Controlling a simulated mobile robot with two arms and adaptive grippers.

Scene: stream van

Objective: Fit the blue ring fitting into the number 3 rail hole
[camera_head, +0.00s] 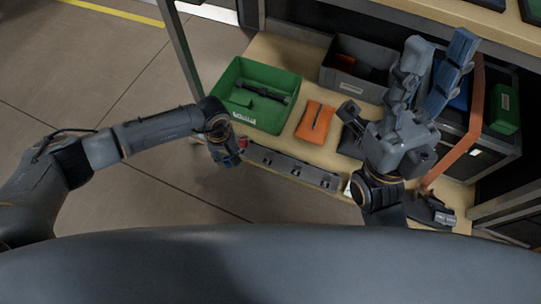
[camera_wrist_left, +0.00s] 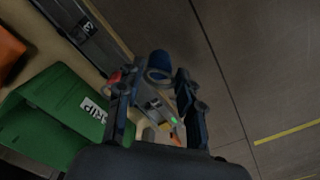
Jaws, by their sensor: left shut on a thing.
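The blue ring fitting (camera_wrist_left: 160,61) is at the fingertips of my left gripper (camera_wrist_left: 152,80) in the left wrist view. In the head view my left gripper (camera_head: 230,156) is shut on it, beside the left end of the rail (camera_head: 291,167). The fitting is mostly hidden there. The grey rail lies along the bench's front edge and also shows at the top left of the left wrist view (camera_wrist_left: 88,32). Its hole numbers are too small to read. My right gripper (camera_head: 435,62) is raised over the right of the bench, its fingers apart and empty.
A green bin (camera_head: 228,82) holding a dark part stands at the bench's left. An orange item (camera_head: 315,121) lies beside it. A grey bin (camera_head: 335,77) stands behind. An orange post (camera_head: 460,153) and a green box (camera_head: 505,112) are at right. Open floor lies left.

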